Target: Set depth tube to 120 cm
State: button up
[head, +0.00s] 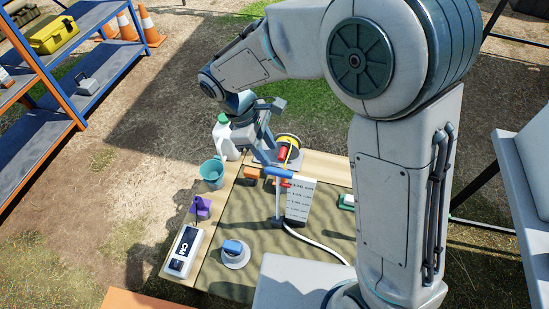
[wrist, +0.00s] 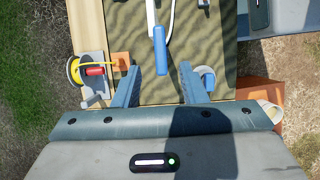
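The depth tube (head: 277,205) is a thin grey upright with a blue crossbar handle (head: 276,172) on top, beside a white scale card (head: 298,201). The card's printed marks are too small to read surely. A white hose (head: 320,245) curves away from the tube's foot. My gripper (head: 266,157) is just above and behind the handle in the head view. In the wrist view my gripper (wrist: 161,88) has its two fingers wide apart, with nothing held. The blue handle (wrist: 160,50) lies ahead of the gap, apart from both fingers.
A yellow reel (head: 288,145) with a red part and a white jug (head: 224,137) stand at the back. The mat's front is mostly clear.

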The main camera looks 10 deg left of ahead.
jog(key=v, duration=0.7)
jog(key=shift+p, duration=0.35)
jog(key=shift+r, duration=0.15)
jog(key=s+d+r+m+t+y+p, duration=0.1)
jog(key=s+d+r+m+p, duration=0.1)
jog(key=d, duration=0.7)
jog(key=s+d+r+m+t+y+p, duration=0.1)
jog(key=s+d+r+m+y+p, duration=0.1)
jog(key=d+r+m, duration=0.4)
jog(key=s+d+r+m+t+y+p, duration=0.1)
jog(key=s+d+r+m+p, duration=0.2)
jog(key=d+m, duration=0.6)
jog(key=shift+s+d+r+y+p, duration=0.45)
jog(key=shift+d+p, duration=0.55)
jog(key=shift+d, duration=0.95)
jog(key=shift+r, duration=0.1)
